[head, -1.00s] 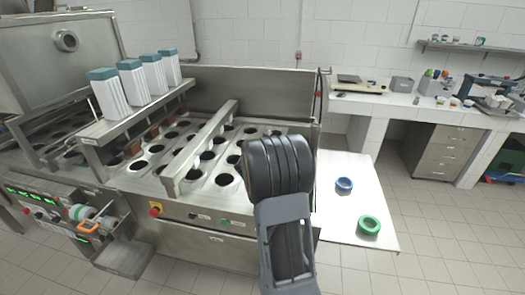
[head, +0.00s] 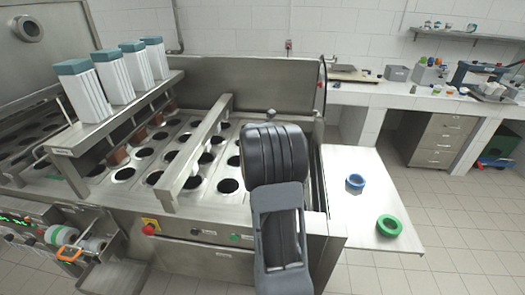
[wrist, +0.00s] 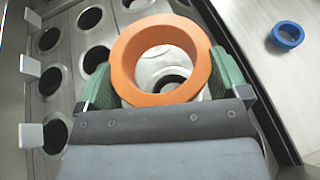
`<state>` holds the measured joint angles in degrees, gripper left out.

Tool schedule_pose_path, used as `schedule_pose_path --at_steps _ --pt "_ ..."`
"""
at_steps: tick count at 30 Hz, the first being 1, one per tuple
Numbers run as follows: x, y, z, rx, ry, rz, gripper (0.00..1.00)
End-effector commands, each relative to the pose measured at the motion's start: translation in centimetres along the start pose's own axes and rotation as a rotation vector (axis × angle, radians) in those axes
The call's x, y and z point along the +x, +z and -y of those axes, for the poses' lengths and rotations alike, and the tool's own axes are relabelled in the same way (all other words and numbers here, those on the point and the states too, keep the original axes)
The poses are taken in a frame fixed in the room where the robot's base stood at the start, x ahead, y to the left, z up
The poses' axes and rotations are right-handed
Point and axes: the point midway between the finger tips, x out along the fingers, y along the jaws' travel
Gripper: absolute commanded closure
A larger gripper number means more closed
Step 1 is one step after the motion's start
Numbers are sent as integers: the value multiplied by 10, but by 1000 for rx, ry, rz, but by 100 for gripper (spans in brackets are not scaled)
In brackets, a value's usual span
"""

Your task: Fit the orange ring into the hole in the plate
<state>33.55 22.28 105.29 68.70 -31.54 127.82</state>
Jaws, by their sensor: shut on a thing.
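The orange ring (wrist: 160,99) is held between the green-padded fingers of my gripper (wrist: 160,66) in the wrist view. The fingers are shut on its left and right sides. Through the ring I see a bright metal surface and a dark round hole. The metal plate (head: 147,175) with rows of round holes lies on top of the machine in the head view; it also shows in the wrist view (wrist: 67,70). The ring appears above the plate's right part, but I cannot tell the height gap. In the head view, my arm hides the gripper and ring.
A raised metal bar (head: 197,150) crosses the plate. A blue ring (head: 355,182) and a green ring (head: 389,226) lie on a white side table (head: 345,222) at the right.

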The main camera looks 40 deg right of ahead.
Motion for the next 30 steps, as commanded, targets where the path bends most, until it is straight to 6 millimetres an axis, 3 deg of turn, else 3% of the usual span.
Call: schedule_pose_path --at_steps 1,9,30 --pt "6 -13 2 2 -4 1 39" --pt "22 -42 11 8 -18 2 39" --pt "41 -91 10 7 -17 1 39"
